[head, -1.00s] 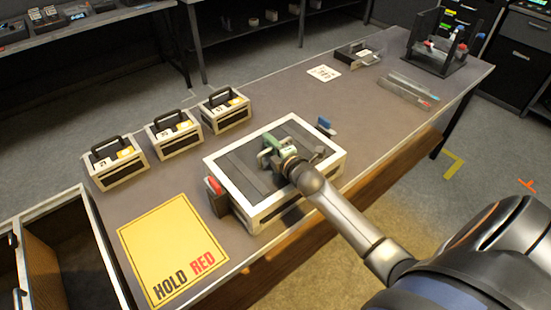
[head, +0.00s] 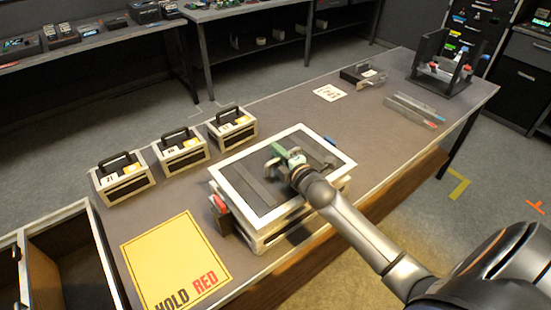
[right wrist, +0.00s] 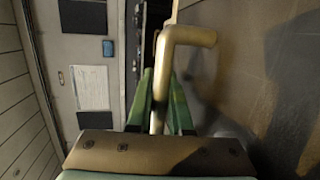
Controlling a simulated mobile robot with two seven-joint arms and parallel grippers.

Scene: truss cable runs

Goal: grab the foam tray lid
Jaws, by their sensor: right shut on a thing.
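The foam tray lid (head: 240,185) is a dark panel with a white frame and dark strips. In the head view it is raised a little above the white-edged foam tray (head: 262,243), with a gap between them. My right gripper (head: 285,160) is over the lid's middle and shut on its handle. In the right wrist view a brass-coloured bent handle (right wrist: 188,37) runs down between the green fingers of the right gripper (right wrist: 161,105). The inside of the tray is hidden under the lid. My left gripper is not in view.
A yellow HOLD RED mat (head: 175,262) lies at the front left. Several handled boxes (head: 182,152) stand along the far edge. A red-topped dark block (head: 221,212) is beside the tray. A black rack (head: 445,65) stands at the right end. The table between is mostly clear.

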